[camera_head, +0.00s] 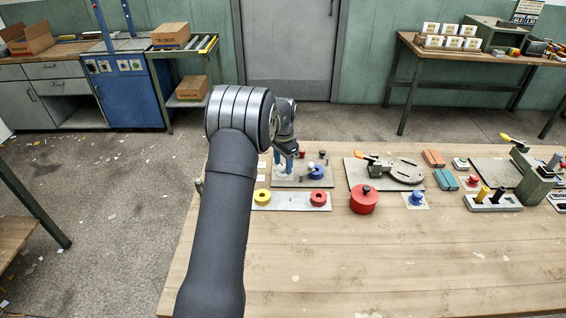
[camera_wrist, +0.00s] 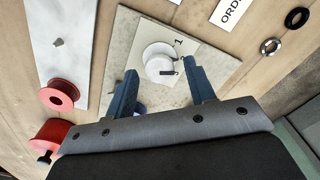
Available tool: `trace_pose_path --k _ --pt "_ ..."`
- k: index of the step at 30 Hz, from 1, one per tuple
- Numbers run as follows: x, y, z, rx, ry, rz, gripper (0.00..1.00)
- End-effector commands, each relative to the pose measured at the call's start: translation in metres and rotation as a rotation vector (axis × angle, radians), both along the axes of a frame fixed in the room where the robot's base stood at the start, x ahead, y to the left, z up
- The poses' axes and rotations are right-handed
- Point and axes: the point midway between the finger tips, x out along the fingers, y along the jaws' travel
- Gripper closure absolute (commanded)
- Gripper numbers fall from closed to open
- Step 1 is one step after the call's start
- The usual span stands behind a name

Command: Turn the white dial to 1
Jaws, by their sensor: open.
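The white dial (camera_wrist: 155,50) is a round disc with a raised white knob, on a beige plate (camera_wrist: 187,48) fixed to a grey board (camera_wrist: 125,35). A black "1" is printed on the plate, up and right of the dial. A small dark mark shows at the knob's right side. My gripper (camera_wrist: 160,67) is open, with one blue finger on each side of the knob in the wrist view. I cannot tell whether the fingers touch it. In the head view my gripper (camera_head: 285,159) is over the back left of the table, and the dial cannot be made out there.
A blue part (camera_wrist: 140,107) shows partly between my fingers. Red pieces (camera_wrist: 63,93) lie at the left. A black ring (camera_wrist: 297,17) and a metal ring (camera_wrist: 271,47) lie at the right. The front of the wooden table (camera_head: 400,265) is clear.

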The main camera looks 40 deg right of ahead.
Motion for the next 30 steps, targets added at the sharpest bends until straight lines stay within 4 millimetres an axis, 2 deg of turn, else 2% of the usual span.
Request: trace_pose_path --k 3,9,10,20,30 --pt "0.0000 0.0000 0.0002 0.000 0.000 0.000 0.52" --pt "0.0000 0.0000 0.0005 0.000 0.000 0.000 0.91" --pt "0.0000 0.0000 0.0005 0.000 0.000 0.000 0.95" --pt "0.0001 0.0000 0.0007 0.000 0.000 0.045 0.95" --pt "0.0005 -0.0001 0.0009 0.000 0.000 0.274 0.95"
